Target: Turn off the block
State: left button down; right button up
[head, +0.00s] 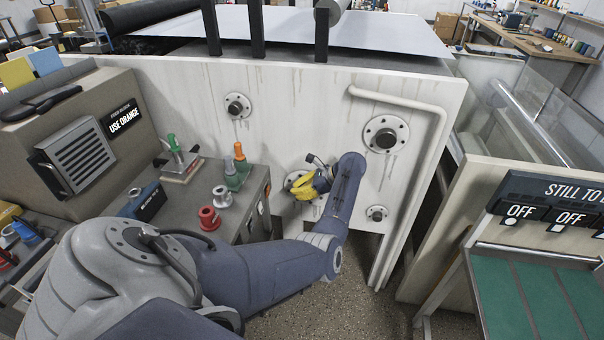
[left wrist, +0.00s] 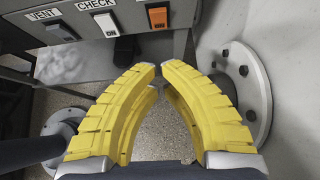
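The block is a grey-brown machine (head: 90,100) at the left in the head view, with a black sign reading "USE ORANGE" (head: 121,119). Its switch panel shows in the left wrist view (left wrist: 128,15). An orange switch (left wrist: 157,18) is on the right there, its label cut off. A white switch (left wrist: 106,24) under "CHECK" and another (left wrist: 54,29) under "VENT" are to its left. My left gripper (head: 307,184) has yellow fingers, near the white wall right of the panel. Its fingertips (left wrist: 161,68) are almost together with nothing between them, below and apart from the orange switch.
A round flange (left wrist: 240,85) on the white wall (head: 320,110) is close to my right finger. Green, orange and red fittings (head: 235,168) stand on the block's top ledge. A black panel with OFF switches (head: 560,205) is at the right.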

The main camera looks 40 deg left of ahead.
aim_at(268, 192)
pick_arm(q)
jog(key=s+a+f, duration=0.3)
jog(key=s+a, duration=0.1)
jog(key=a, duration=0.3)
jog(key=shift+s, duration=0.1)
dwell(0.4)
